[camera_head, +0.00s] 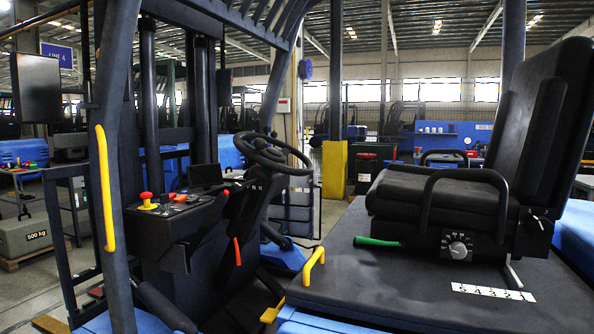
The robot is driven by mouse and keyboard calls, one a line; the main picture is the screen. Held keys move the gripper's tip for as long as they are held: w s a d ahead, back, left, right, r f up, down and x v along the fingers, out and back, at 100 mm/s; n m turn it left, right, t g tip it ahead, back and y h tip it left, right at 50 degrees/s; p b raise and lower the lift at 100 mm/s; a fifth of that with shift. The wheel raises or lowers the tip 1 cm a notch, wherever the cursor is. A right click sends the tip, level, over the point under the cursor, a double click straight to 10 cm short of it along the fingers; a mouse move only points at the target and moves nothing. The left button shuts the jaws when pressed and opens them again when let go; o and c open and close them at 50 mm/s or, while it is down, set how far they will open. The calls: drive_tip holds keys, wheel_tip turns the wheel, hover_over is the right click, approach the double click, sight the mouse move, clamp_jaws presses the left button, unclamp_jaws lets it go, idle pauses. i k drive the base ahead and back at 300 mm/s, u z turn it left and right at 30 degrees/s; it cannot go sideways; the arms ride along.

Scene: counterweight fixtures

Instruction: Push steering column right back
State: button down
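The steering column (252,207) is dark and rises from the cab floor of a forklift, tilted, with a black steering wheel (270,153) at its top. An orange-red lever (237,251) sits on the column's side, and another small red-orange lever (224,196) is higher up beside the dashboard. The wheel stands left of the black seat (440,190), with a gap between them. My gripper is not in view, so I cannot see its state.
A yellow grab handle (107,190) runs along the left pillar. A short yellow handle (314,266) stands at the seat deck's edge. The dashboard (170,215) carries a red button (146,196). A green-handled lever (377,242) projects from below the seat.

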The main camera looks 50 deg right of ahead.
sight(251, 206)
drive_tip(key=u, duration=0.3)
drive_tip(key=i, duration=1.4)
drive_tip(key=u, duration=0.05)
